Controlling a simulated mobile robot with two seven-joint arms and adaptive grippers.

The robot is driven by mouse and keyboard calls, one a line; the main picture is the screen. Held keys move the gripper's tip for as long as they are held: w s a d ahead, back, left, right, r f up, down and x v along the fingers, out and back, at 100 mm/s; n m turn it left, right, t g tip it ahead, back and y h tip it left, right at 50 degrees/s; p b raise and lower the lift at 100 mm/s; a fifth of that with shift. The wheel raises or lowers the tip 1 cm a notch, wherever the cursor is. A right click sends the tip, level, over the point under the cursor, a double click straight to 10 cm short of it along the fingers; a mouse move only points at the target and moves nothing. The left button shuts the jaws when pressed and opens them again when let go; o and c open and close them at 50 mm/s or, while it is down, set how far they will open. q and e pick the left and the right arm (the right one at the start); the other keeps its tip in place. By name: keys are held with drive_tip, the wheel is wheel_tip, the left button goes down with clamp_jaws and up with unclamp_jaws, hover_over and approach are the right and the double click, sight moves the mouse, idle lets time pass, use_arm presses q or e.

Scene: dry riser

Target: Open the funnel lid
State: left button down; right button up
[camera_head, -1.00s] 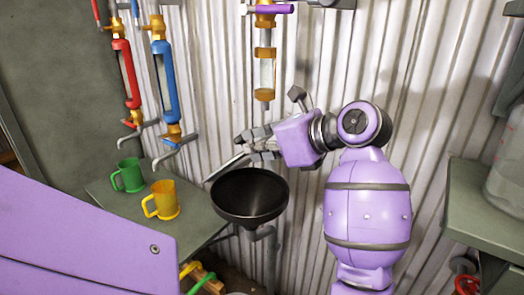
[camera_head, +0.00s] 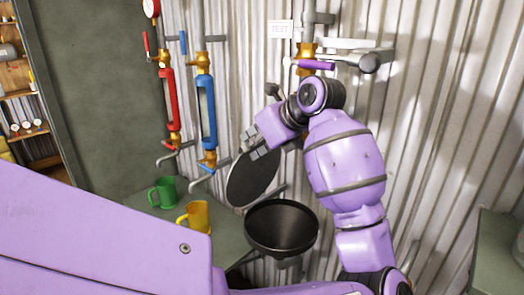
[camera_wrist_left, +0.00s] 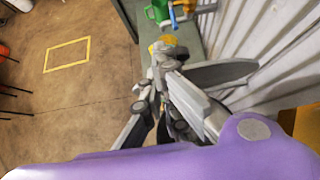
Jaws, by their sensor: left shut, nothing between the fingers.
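The black funnel (camera_head: 282,228) has its bowl uncovered and facing up. Its round dark lid (camera_head: 252,182) stands steeply tilted at the funnel's back left side. The lid also shows as a grey disc in the left wrist view (camera_wrist_left: 222,74). My left gripper (camera_head: 256,146) is shut and empty at the lid's upper edge. Its fingers (camera_wrist_left: 166,62) are close beside the lid in the left wrist view; I cannot tell if they touch it. My right gripper is not in view.
A green mug (camera_head: 163,193) and a yellow mug (camera_head: 198,216) stand on the bench left of the funnel. Red (camera_head: 169,100) and blue (camera_head: 207,113) tubes with spouts hang above. A corrugated wall (camera_head: 430,110) is close behind. Floor is open on the left in the wrist view.

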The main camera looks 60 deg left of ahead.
use_arm(q)
drive_tip(key=shift+s+a+r, duration=0.1)
drive_tip(key=shift+s+a, duration=0.1)
drive_tip(key=shift+a, duration=0.55)
drive_tip(key=shift+s+a+r, duration=0.1)
drive_tip(key=shift+s+a, duration=0.05)
drive_tip(key=shift+a, duration=0.6)
drive_tip(key=shift+s+a+r, duration=0.1)
drive_tip(key=shift+s+a, duration=0.1)
drive_tip(key=shift+a, duration=0.55)
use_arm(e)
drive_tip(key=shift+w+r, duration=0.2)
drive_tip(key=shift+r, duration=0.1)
use_arm(q)
drive_tip(key=v, duration=0.7)
drive_tip(key=shift+d+r, duration=0.15)
drive_tip(key=shift+d, duration=0.05)
